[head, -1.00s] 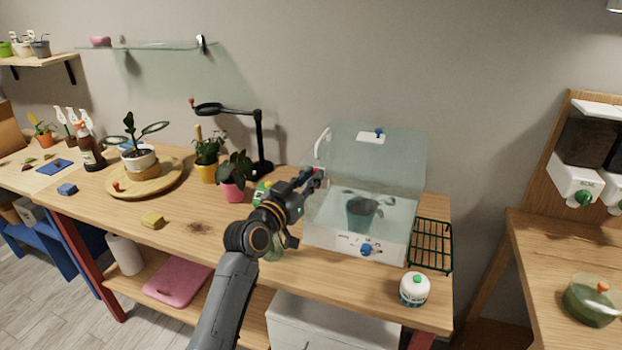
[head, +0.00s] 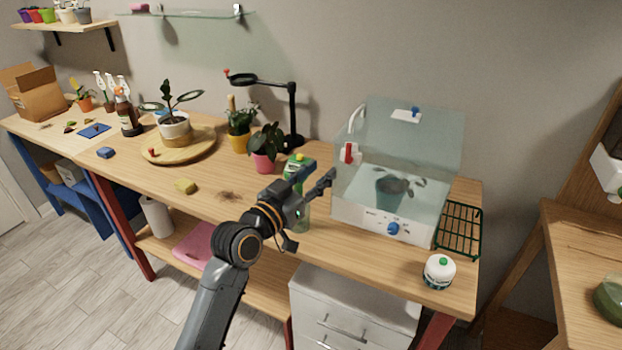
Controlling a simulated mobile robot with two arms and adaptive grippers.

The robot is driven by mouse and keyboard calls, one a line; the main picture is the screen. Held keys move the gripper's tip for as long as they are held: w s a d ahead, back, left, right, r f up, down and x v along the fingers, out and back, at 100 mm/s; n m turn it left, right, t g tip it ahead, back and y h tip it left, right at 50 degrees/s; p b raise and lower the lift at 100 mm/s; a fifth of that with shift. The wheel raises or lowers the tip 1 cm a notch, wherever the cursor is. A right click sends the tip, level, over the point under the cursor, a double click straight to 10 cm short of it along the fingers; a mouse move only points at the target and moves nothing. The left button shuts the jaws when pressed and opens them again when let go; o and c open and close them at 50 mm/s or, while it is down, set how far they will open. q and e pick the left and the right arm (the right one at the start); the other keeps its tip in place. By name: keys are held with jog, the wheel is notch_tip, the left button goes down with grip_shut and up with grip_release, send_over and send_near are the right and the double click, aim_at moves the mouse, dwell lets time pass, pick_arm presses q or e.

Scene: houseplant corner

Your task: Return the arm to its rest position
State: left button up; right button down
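My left arm comes in from the bottom of the head view. Its gripper (head: 322,174) is over the front part of the workbench (head: 225,170), left of the clear-walled box (head: 363,215). Its two fingers look spread apart, with nothing seen between them. It is apart from the red piece (head: 349,153) at the box's left edge. The arm and gripper partly hide a green-topped bottle (head: 297,163). My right gripper is not in view.
The box's clear lid (head: 435,140) stands raised, and a dark pot (head: 390,191) with a plant is inside. A pink pot (head: 263,162) and a black stand (head: 292,110) are behind the gripper. A white jar (head: 439,271) and green rack (head: 459,229) are at right.

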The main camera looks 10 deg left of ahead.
pick_arm(q)
jog(key=shift+v, duration=1.05)
